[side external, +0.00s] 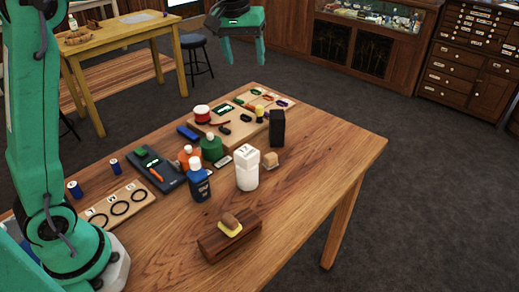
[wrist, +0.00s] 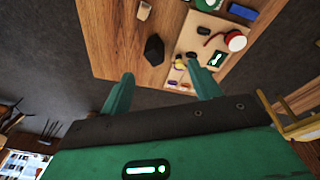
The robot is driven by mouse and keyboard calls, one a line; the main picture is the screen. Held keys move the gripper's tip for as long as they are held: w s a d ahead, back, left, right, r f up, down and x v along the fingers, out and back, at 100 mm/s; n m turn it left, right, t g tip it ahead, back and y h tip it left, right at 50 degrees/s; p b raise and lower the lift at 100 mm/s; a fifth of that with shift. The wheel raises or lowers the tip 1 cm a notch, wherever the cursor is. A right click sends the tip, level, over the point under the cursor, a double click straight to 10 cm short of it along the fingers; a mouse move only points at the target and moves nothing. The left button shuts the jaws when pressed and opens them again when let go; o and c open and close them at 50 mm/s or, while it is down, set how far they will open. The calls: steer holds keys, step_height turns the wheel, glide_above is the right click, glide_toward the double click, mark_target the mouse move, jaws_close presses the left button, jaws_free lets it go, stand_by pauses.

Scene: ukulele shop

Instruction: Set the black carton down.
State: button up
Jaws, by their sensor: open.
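The black carton (side external: 277,127) stands upright on the wooden table (side external: 330,170), near its far right edge. In the wrist view the black carton (wrist: 154,49) shows dark, beyond my fingertips and near the table edge. My gripper (side external: 244,52) is up in the air past the far end of the table, well apart from the carton. In the wrist view my gripper (wrist: 160,84) has its two green fingers spread wide with nothing between them.
A white bottle (side external: 247,170) and a small tan block (side external: 271,160) stand near the carton. A wooden board (side external: 228,128) with a red-and-white spool (side external: 202,112) lies left of it. The table's right front area is clear.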

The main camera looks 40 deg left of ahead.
steer(key=s+m+t, duration=0.2)
steer(key=s+m, duration=0.1)
steer(key=s, duration=1.1)
steer(key=s+f+m, duration=0.1)
steer(key=s+f, duration=0.2)
steer(key=s, duration=0.4)
steer(key=s+f+m+t, duration=0.1)
steer(key=s+f, duration=0.3)
steer(key=s, duration=0.2)
steer(key=shift+s, duration=0.4)
